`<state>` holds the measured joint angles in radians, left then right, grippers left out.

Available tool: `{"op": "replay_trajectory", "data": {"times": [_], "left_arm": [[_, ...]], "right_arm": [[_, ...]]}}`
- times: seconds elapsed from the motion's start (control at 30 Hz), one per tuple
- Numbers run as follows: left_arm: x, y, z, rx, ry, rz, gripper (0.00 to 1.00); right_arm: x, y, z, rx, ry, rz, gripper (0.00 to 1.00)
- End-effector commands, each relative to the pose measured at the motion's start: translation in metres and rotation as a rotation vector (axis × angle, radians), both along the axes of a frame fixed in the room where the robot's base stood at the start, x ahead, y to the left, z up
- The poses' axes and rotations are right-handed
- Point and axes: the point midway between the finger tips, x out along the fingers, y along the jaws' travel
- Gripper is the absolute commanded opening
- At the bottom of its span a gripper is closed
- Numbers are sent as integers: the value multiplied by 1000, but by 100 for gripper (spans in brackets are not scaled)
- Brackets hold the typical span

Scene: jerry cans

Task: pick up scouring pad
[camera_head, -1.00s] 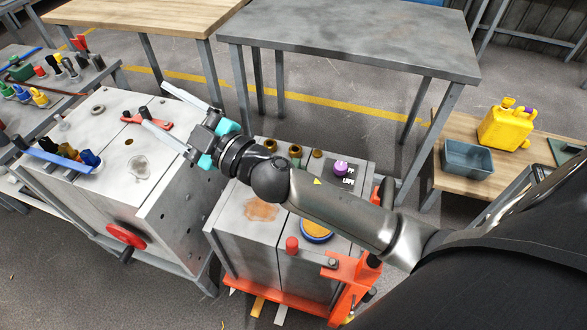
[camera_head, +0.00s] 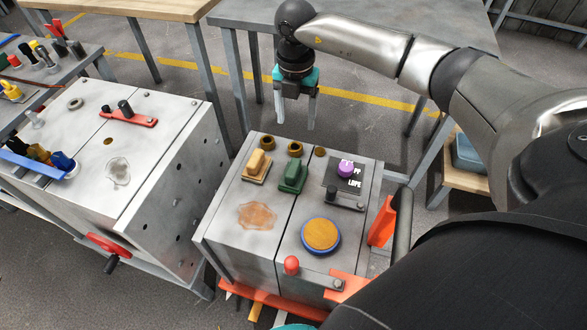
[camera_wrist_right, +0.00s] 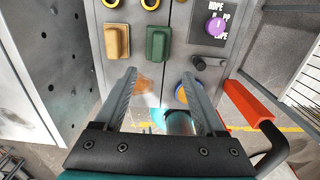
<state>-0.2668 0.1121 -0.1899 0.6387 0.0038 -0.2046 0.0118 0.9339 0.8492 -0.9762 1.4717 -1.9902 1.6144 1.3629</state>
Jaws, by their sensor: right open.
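A green block with a raised grip (camera_head: 292,177) lies on the grey cart top and looks like the scouring pad. It also shows in the right wrist view (camera_wrist_right: 158,42). A similar tan block (camera_head: 257,166) lies just left of it, also in the right wrist view (camera_wrist_right: 117,41). Which of them is the scouring pad is not certain. My right gripper (camera_head: 294,122) is open and empty, pointing down above and behind the cart. In the right wrist view its spread fingers (camera_wrist_right: 168,82) are apart from both blocks. No fingers of my left gripper show.
The cart top (camera_head: 281,222) also bears a purple knob (camera_head: 346,169), a round orange pad with a blue rim (camera_head: 320,235), brass rings (camera_head: 295,149) and a red knob (camera_head: 291,264). A grey cabinet (camera_head: 160,150) stands left. A grey table (camera_head: 360,35) stands behind.

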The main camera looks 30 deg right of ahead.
Motion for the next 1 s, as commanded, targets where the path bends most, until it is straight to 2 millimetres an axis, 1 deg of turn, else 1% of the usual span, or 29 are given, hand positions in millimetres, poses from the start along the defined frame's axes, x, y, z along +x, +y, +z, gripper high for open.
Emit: {"op": "replay_trajectory", "data": {"times": [0.03,0.13,0.17,0.23,0.27,0.33,0.4,0.43,0.47,0.5,0.53,0.8,1.0], "left_arm": [[0,2,-15,0,-12,0,50],[-2,4,-18,-8,-56,-8,50],[1,13,-22,7,-51,-9,50],[-2,26,-30,34,-3,-3,50],[2,29,-32,40,0,-1,50],[18,35,-32,48,-20,0,50],[33,36,-33,49,-42,0,50],[37,35,-34,47,-49,0,50],[41,30,-33,40,-53,1,50],[43,18,-32,25,-53,4,50],[43,14,-31,20,-51,4,50],[63,0,-27,9,-51,3,50],[75,-8,-21,2,-51,3,50]], "right_arm": [[-1,1,-20,2,4,3,72],[-1,2,-29,4,3,4,72],[-1,2,-31,4,2,5,72],[-1,3,-35,5,3,6,72],[-1,3,-37,7,3,7,72],[-1,3,-44,7,4,7,72],[-2,3,-56,7,6,7,72],[-2,3,-63,7,6,7,72],[-2,4,-66,7,4,8,72],[-2,4,-70,7,4,9,72],[-2,4,-74,7,4,9,72],[-2,4,-107,9,4,8,72],[-1,4,-126,9,2,9,72]]}}
